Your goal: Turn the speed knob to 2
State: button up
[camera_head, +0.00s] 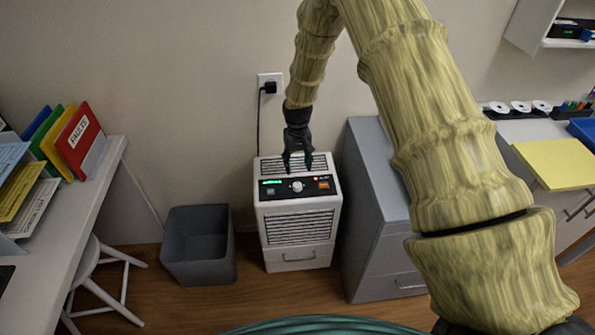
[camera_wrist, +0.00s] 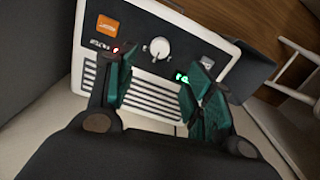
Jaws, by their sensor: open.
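The speed knob (camera_head: 297,185) is a small round white knob on the black control panel (camera_head: 280,194) of a white boxy appliance (camera_head: 299,226). It also shows in the wrist view (camera_wrist: 159,48), beyond my fingertips and roughly between them. Its pointer and any speed marks are too small to read. The panel has a green display (camera_head: 271,182) and an orange patch (camera_head: 323,184). My gripper (camera_head: 297,166) points down over the appliance's vented top, behind the panel. In the wrist view its two fingers (camera_wrist: 158,85) are apart with nothing between them. I see no contact with the knob.
A grey bin (camera_head: 199,246) stands left of the appliance, and a grey drawer cabinet (camera_head: 378,214) stands close on its right. A cord runs up to a wall outlet (camera_head: 269,86) behind. A white stool (camera_head: 100,278) and desk are at left.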

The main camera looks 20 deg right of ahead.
jog(key=shift+r, duration=0.75)
jog(key=shift+f, duration=0.1)
jog(key=s+a+f, duration=0.2)
jog(key=s+f, duration=0.6)
jog(key=s, duration=0.3)
jog(key=s+a+f, duration=0.2)
jog(key=s+f, duration=0.5)
jog(key=s, duration=0.4)
jog(key=s+a+n, duration=0.1)
jog(key=s+a, duration=0.1)
jog(key=s, duration=2.2)
jog(key=shift+s+a+f, duration=0.15)
jog(key=shift+a+f, duration=0.25)
